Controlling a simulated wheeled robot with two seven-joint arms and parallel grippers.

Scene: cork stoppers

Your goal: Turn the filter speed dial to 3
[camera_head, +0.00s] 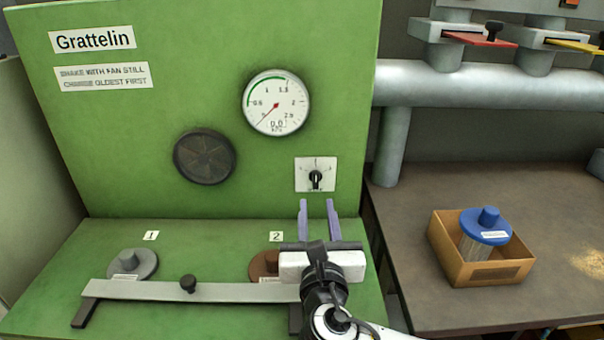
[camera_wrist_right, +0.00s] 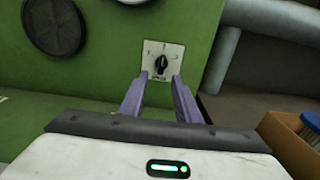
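The dial is a black knob (camera_head: 315,180) on a small white plate (camera_head: 301,164) on the green panel. Its markings are too small to read surely, and its pointer seems to stand about upright. In the right wrist view the knob (camera_wrist_right: 161,65) shows just beyond the fingertips, between them. My right gripper (camera_head: 317,203) is open, with two purple fingers apart and nothing between them. It is in front of and slightly below the knob, apparently not touching it. My left gripper is not in view.
A round gauge (camera_head: 276,102) reading 0.0 and a dark round vent (camera_head: 204,156) are on the panel. A grey bar (camera_head: 190,291) crosses the green ledge in front of two lidded ports, grey (camera_head: 133,263) and brown (camera_head: 263,266). A cardboard box (camera_head: 457,269) holds a blue-capped filter (camera_head: 486,228).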

